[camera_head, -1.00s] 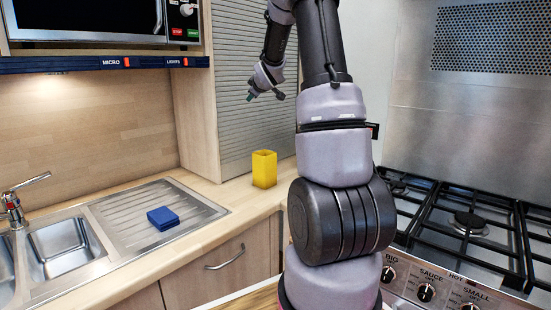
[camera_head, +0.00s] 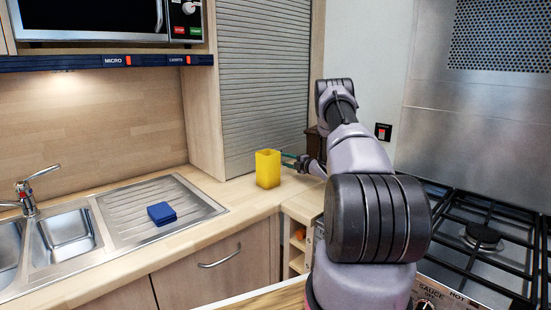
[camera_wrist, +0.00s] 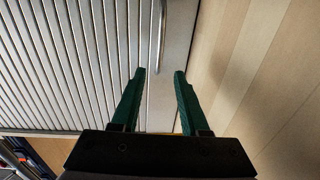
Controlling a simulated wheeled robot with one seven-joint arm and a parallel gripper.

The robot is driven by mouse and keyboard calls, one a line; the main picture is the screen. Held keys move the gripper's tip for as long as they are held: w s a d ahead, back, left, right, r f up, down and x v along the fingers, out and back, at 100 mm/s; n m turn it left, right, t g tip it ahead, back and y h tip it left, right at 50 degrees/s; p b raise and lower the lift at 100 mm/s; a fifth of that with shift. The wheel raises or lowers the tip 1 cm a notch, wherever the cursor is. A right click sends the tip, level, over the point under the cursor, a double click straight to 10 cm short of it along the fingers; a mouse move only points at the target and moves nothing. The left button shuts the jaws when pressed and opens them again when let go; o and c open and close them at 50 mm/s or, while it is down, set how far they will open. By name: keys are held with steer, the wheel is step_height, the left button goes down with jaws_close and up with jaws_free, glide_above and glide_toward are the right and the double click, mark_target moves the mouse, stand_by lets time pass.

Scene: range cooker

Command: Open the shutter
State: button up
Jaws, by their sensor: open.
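The grey slatted shutter (camera_head: 262,80) is down, its lower edge near the worktop behind the yellow holder. In the wrist view its slats (camera_wrist: 60,60) fill the left side, with a plain end strip (camera_wrist: 183,35) beside the wood surface. A slim metal handle bar (camera_wrist: 162,38) runs along that strip. My gripper (camera_head: 288,160) is low by the shutter's bottom, just right of the yellow holder. In the wrist view its green fingers (camera_wrist: 159,73) are apart and empty. The bar's near end shows between the tips; I cannot tell whether they touch it.
The yellow holder (camera_head: 267,169) stands on the worktop (camera_head: 235,192) close to my fingers. A blue sponge (camera_head: 161,213) lies on the sink drainer (camera_head: 125,213). The gas hob (camera_head: 485,235) is at the right. A microwave (camera_head: 90,18) is above left.

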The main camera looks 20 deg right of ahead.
steer(key=x, duration=1)
jaws_close()
stand_by(1.2)
